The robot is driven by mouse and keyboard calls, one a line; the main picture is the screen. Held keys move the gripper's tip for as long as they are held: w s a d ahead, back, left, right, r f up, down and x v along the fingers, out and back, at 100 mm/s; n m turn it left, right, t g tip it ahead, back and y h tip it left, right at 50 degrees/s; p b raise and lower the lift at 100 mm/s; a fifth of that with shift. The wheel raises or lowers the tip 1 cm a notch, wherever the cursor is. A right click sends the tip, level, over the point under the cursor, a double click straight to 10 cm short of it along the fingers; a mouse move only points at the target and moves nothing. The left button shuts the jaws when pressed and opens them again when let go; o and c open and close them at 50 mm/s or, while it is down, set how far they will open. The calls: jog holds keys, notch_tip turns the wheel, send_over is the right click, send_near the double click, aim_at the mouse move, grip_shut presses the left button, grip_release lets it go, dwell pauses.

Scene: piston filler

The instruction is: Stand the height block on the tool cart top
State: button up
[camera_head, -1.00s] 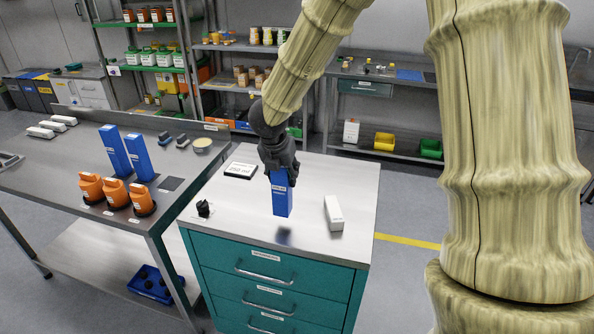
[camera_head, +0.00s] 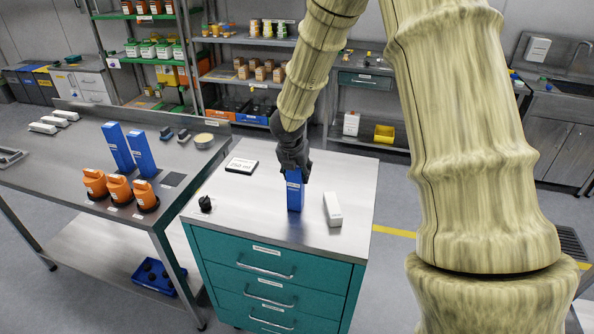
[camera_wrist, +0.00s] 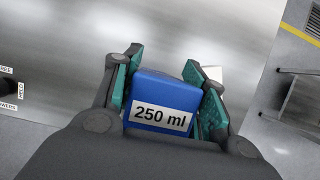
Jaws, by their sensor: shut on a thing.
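The blue height block (camera_head: 295,194) is upright in my gripper (camera_head: 294,168), over the steel top of the teal tool cart (camera_head: 335,176). Its lower end is at or very close to the cart top; I cannot tell if it touches. In the wrist view the block (camera_wrist: 163,103) shows its "250 ml" label, with the green pads of my gripper (camera_wrist: 168,92) closed on both sides of it. Two more blue blocks (camera_head: 142,151) stand on the bench to the left.
Orange-capped parts (camera_head: 118,188) stand on the left bench (camera_head: 60,170). The cart top's back right is clear.

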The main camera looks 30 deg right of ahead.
jog(key=o, duration=1.2)
jog(key=shift+r, duration=0.15)
jog(key=shift+b+v, duration=0.8)
jog(key=shift+v, duration=5.1)
jog(key=shift+s, duration=0.1)
